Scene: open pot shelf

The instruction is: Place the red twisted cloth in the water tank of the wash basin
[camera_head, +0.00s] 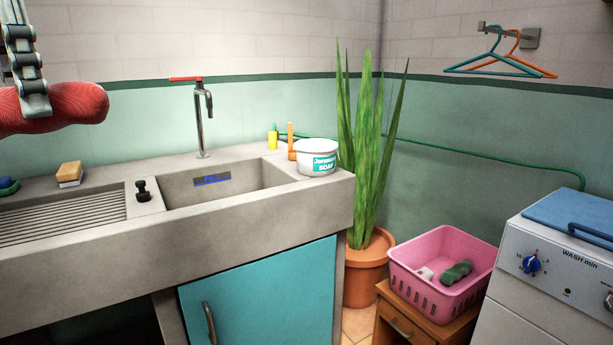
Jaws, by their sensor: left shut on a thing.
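The red twisted cloth (70,106) is at the upper left of the head view, held in the air; its left end is cut off by the frame. My left gripper (33,98) is shut on it from above. The wash basin (170,239) is a grey concrete sink with a ribbed draining board on the left. Its water tank (235,182) is the sunken part at the right, below the tap, with a small dark label on its back wall. The cloth is up and to the left of the tank. My right gripper is not in view.
A tap with a red handle (201,115) rises behind the tank. A dark plug (142,189) stands at its left edge; a white soap tub (316,158) stands at the right corner. A sponge brush (70,174) lies behind the board. A pink basket (440,262) is right.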

